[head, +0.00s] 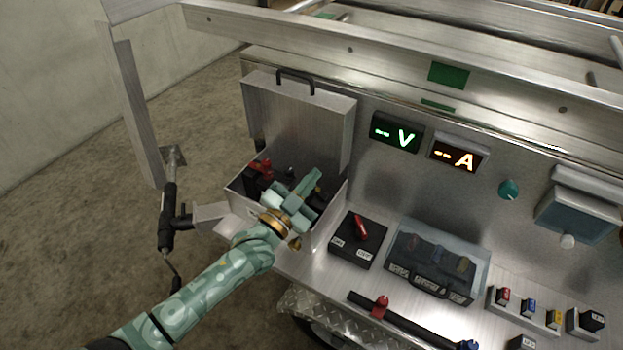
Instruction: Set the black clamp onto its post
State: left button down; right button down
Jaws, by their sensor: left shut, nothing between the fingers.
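An open metal box (328,228) with a raised lid stands at the left end of the metal counter. Inside it, at the left, is a red clamp-like part (261,168) among dark parts. Dark shapes also show in the middle and right of the box, partly behind my left gripper (308,184). I cannot tell which of them is the black clamp, and I cannot make out its post. My left gripper is shut and empty, over the box opening, and covers part of the inside. My right gripper is not in view.
A black switch block with a red lever (361,229) and a clear-covered panel (437,262) stand right of the box. A black bar with a red part (380,307) lies in front. The raised lid (300,125) stands behind the gripper. Lit V and A displays (397,134) are on the wall.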

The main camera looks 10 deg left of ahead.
pick_arm(q)
jog(key=shift+a+f+n, duration=0.15)
jog(key=shift+a+n, duration=0.15)
jog(key=shift+n, duration=0.4)
jog(key=shift+w+y, duration=0.1)
jog(key=shift+y, duration=0.2)
jog(key=shift+w+a+f, duration=0.1)
jog(key=shift+a+f, duration=0.15)
jog(key=shift+a, duration=0.15)
jog(key=shift+w+a+f+n+t+y, duration=0.1)
jog(key=shift+a+f+n+t+y, duration=0.1)
jog(key=shift+n, duration=0.4)
jog(key=shift+w+a+f+n+t+y, duration=0.1)
jog(key=shift+a+f+n+t, duration=0.1)
jog(key=shift+n, duration=0.4)
jog(key=shift+a+f, duration=0.1)
jog(key=shift+a, duration=0.05)
jog(key=shift+a+f, duration=0.1)
jog(key=p+v, duration=0.3)
jog(key=v, duration=1.3)
jog(key=shift+a, duration=0.15)
